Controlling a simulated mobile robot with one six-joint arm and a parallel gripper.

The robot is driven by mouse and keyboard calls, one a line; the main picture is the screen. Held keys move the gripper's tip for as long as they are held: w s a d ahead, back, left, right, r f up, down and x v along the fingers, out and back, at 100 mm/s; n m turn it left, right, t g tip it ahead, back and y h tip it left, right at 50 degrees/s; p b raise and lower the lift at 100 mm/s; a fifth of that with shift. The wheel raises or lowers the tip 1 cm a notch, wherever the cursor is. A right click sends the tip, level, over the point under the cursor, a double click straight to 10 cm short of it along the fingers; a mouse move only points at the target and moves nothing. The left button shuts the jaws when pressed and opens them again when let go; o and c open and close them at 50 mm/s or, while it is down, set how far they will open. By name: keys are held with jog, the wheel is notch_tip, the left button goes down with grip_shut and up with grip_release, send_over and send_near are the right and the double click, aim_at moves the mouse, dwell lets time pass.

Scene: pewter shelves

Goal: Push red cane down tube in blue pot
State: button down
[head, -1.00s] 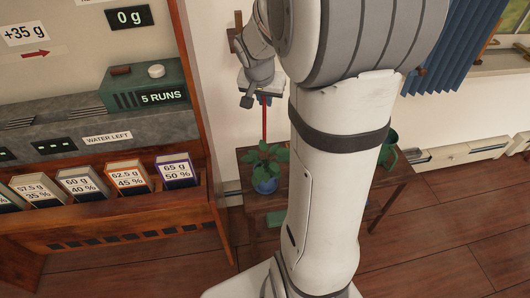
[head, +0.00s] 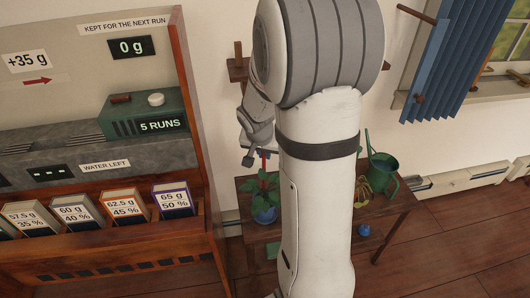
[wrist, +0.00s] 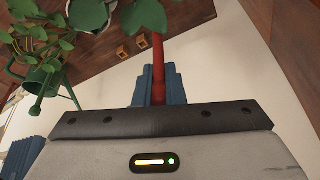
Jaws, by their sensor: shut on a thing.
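The blue pot (head: 265,216) stands on the small wooden table, with a leafy green plant (head: 266,188) in it. My gripper (head: 257,154) is close above the plant, shut on the red cane (head: 263,165). A short upright stretch of cane shows between my gripper and the leaves. In the wrist view the red cane (wrist: 158,70) runs from my gripper to the leaves (wrist: 145,17). The cane's lower end and the tube are hidden by foliage, so I cannot tell how deep the cane sits.
A wooden cabinet (head: 190,120) with labelled boxes stands at left. A blue curtain (head: 438,70) hangs at upper right.

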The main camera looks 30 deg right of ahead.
jog(key=c, duration=1.5)
grip_release()
jog(key=shift+f, duration=0.1)
jog(key=p+v, duration=0.2)
jog(key=v, duration=1)
jog(key=s+a+n+y, duration=0.1)
jog(key=s+a+n, duration=0.1)
jog(key=s, duration=0.3)
jog(key=s+a+n+y, duration=0.1)
jog(key=s+a+n, duration=0.2)
jog(key=s+a, duration=0.2)
jog(key=s+a+n+g+y, duration=0.1)
jog(key=s+a+n, duration=0.2)
jog(key=s+a, duration=0.1)
jog(key=shift+s+a+r, duration=0.1)
jog(key=shift+s+r, duration=0.3)
jog(key=shift+s, duration=0.4)
